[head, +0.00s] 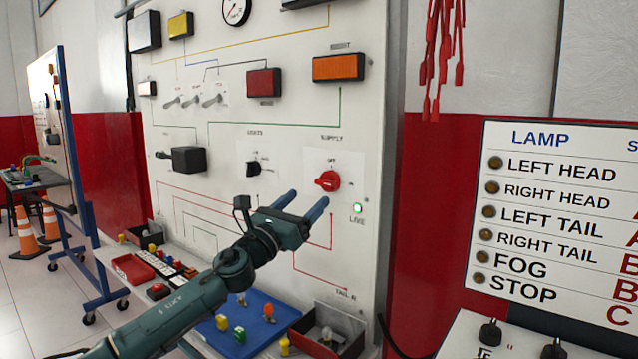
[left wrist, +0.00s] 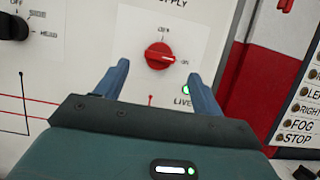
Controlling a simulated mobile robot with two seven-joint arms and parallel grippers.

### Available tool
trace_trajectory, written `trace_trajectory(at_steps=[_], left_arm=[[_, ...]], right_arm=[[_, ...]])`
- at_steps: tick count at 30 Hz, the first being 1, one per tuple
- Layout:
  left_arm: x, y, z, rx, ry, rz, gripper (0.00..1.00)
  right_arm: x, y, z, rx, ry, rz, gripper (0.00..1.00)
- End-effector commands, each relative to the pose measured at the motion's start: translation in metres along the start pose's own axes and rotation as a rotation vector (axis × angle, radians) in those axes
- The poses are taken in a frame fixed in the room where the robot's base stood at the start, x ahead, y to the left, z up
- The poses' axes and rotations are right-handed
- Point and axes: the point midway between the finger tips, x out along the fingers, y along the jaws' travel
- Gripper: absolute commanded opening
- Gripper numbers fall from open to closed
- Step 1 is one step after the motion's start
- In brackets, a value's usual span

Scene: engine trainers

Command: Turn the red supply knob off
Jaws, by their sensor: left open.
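The red supply knob (head: 328,181) sits on a white plate on the upright trainer board, under the word SUPPLY. Its handle points toward the ON mark on the right, and the green LIVE lamp (head: 358,208) below right is lit. My left gripper (head: 306,203) is open and empty, below and in front of the knob. In the left wrist view the knob (left wrist: 160,56) shows between and beyond the two blue fingers (left wrist: 158,78), apart from them. The lit lamp (left wrist: 187,90) is partly behind the right finger. My right gripper is not in view.
A black lights knob (head: 254,168) is left of the supply knob. A shelf below holds a blue board (head: 240,325) with coloured parts and a dark bin (head: 330,330). A lamp chart (head: 560,220) stands at the right. Red straps (head: 440,50) hang above.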

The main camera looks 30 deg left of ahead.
Motion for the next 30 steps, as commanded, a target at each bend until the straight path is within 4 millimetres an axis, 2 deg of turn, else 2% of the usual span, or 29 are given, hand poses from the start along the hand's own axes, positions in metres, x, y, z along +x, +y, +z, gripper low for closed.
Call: trace_trajectory(at_steps=[1, 6, 12, 23, 30], left_arm=[[0.011, -0.001, 0.004, -0.002, -0.004, -0.001, 0.68], [0.036, -0.001, 0.003, -0.003, -0.002, -0.001, 0.68], [0.055, -0.001, 0.001, -0.003, -0.001, -0.001, 0.68], [0.059, -0.001, -0.001, -0.001, 0.001, -0.002, 0.68], [0.059, -0.001, 0.000, -0.001, 0.001, -0.001, 0.50]], right_arm=[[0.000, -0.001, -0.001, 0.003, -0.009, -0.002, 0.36], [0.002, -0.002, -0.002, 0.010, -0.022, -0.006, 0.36], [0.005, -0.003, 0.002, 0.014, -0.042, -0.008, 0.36], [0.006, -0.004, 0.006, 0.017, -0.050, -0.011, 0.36], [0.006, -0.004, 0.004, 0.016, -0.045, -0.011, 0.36]])
